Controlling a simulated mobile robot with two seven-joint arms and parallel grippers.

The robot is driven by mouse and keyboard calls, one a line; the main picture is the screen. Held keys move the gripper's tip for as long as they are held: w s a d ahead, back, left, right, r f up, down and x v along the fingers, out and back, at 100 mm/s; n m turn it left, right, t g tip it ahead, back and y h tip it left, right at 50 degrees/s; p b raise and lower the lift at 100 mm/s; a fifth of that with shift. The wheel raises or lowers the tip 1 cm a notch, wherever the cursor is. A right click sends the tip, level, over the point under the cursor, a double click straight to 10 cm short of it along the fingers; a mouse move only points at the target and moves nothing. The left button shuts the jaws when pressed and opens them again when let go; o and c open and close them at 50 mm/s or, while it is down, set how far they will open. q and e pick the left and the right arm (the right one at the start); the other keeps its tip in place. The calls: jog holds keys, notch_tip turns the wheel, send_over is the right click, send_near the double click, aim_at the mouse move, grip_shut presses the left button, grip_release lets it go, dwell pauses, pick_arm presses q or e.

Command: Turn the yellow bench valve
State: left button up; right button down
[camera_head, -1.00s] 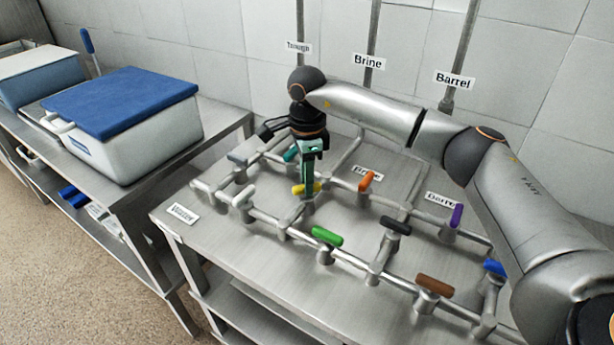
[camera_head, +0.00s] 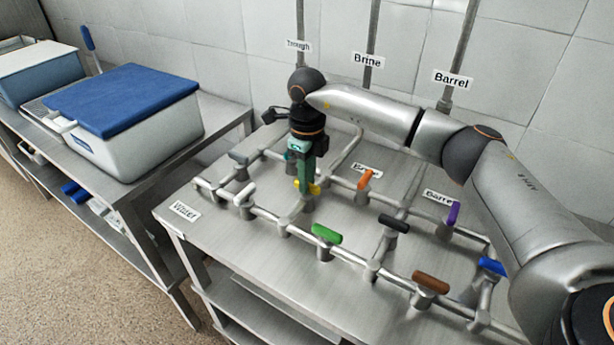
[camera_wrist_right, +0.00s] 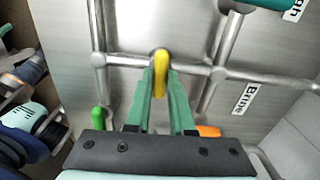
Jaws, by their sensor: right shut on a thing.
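The yellow valve handle (camera_head: 314,188) sits on the pipework on the steel bench, partly hidden behind my right gripper (camera_head: 307,184). In the right wrist view the yellow handle (camera_wrist_right: 160,72) stands between the tips of the two green fingers of my right gripper (camera_wrist_right: 160,88), which are shut on it. The handle points along the fingers in that view, roughly across the pipe behind it. My left gripper is not in view.
Other handles stand close by: green (camera_head: 326,233), orange (camera_head: 365,180), white (camera_head: 245,194), black (camera_head: 394,223), brown (camera_head: 431,282), purple (camera_head: 453,213) and blue (camera_head: 492,266). A blue-lidded white tub (camera_head: 140,130) stands on the left table. The tiled wall is behind.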

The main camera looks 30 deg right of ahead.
jog(key=shift+m, duration=0.3)
jog(key=c, duration=0.8)
grip_release()
notch_tip(320, 180, up, 13)
jog(key=shift+f+b, duration=0.2)
jog(key=shift+b, duration=0.15)
